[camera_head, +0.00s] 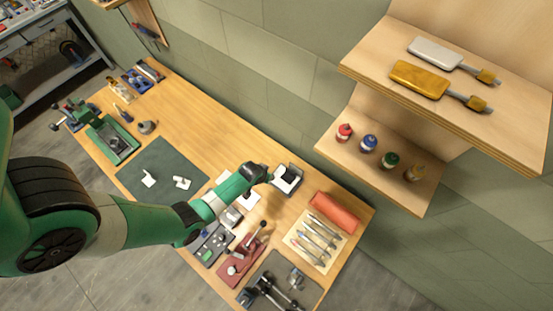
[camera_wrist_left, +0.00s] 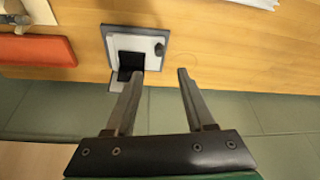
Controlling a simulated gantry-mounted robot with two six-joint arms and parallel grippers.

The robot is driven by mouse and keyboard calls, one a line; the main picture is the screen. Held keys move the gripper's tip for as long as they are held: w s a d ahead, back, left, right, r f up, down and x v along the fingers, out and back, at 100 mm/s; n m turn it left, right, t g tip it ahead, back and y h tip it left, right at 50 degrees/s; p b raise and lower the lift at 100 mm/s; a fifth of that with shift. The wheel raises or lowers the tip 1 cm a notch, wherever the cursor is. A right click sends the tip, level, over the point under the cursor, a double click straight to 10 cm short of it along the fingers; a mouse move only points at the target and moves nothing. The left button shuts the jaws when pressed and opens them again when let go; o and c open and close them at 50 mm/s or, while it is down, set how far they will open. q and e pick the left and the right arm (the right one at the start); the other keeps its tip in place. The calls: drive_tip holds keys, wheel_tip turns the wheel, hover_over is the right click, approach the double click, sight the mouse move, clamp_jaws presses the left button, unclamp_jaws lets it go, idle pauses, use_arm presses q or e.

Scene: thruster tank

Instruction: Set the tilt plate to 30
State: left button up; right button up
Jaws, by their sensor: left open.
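What looks like the tilt plate (camera_head: 287,178) is a white plate in a dark frame near the table's back edge. In the left wrist view it shows as a pale plate (camera_wrist_left: 125,42) with a black patch and a small dark knob (camera_wrist_left: 159,49) on its right side. I cannot read any angle marking. My left gripper (camera_head: 268,176) is just left of it in the head view. In the left wrist view my left gripper (camera_wrist_left: 160,75) is open and empty, its fingertips just below the plate's frame. The gripper partly hides the device in the head view. My right gripper is not in view.
An orange-red block (camera_head: 334,212) and a tray of pen-like tools (camera_head: 313,240) stand to the right. A red-based fixture (camera_head: 240,262) is nearer the front. Shelves (camera_head: 440,140) with bottles overhang the back right. A dark green mat (camera_head: 160,172) lies to the left.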

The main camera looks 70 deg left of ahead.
use_arm(q)
drive_tip(key=b+x, duration=0.8)
drive_tip(key=x, duration=0.2)
drive_tip(key=shift+w+a+f, duration=0.1)
drive_tip(key=shift+f, duration=0.15)
drive_tip(key=shift+w+a+f+b, duration=0.1)
drive_tip(key=shift+w+f+b, duration=0.05)
drive_tip(key=shift+f+b, duration=0.2)
drive_tip(key=shift+r, duration=0.1)
clamp_jaws()
idle(0.5)
